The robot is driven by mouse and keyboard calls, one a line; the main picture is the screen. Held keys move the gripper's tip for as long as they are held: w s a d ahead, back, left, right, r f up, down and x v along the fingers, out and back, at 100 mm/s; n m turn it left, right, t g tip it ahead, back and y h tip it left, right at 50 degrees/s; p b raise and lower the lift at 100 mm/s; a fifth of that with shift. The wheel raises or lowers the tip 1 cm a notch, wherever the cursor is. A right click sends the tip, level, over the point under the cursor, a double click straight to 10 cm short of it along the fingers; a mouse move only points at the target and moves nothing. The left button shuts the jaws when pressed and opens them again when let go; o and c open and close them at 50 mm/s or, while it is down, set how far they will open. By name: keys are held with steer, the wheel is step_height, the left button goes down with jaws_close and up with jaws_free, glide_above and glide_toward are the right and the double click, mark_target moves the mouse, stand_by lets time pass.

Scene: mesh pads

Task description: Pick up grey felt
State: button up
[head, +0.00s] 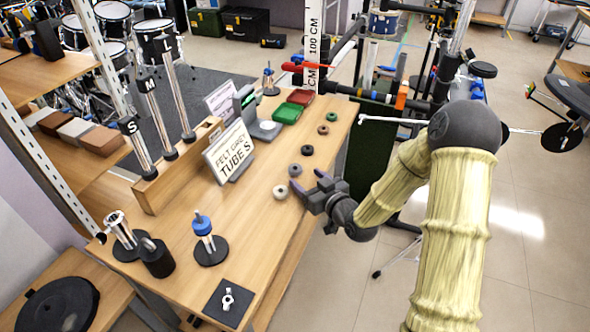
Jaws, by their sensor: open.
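A sign (230,152) on the wooden table reads "FELT GREY" and "TUBE S". A row of small felt rings lies along the table's right side. The nearest ring (280,192) is pale cream. The ring behind it (295,170) looks dark grey, and another dark ring (307,150) lies farther back. I cannot tell for sure which of these two is the grey felt. My gripper (307,180) is open and seems empty. It is at the table's right edge, just right of the cream and nearest dark rings, with its fingers pointing toward them.
A reddish ring (323,129) and a green ring (331,116) lie farther back. A wooden rack (178,185) holds metal tubes marked S, M and L. A blue-topped stand (204,240) and metal cylinders occupy the front left. The table between sign and rings is clear.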

mark_target(299, 171)
steer(key=x, duration=0.4)
steer(key=shift+a+r, duration=0.2)
steer(key=shift+a, duration=0.1)
steer(key=shift+w+d, duration=0.1)
steer(key=shift+d, duration=0.1)
steer(key=shift+a, duration=0.1)
steer(key=c, duration=1.1)
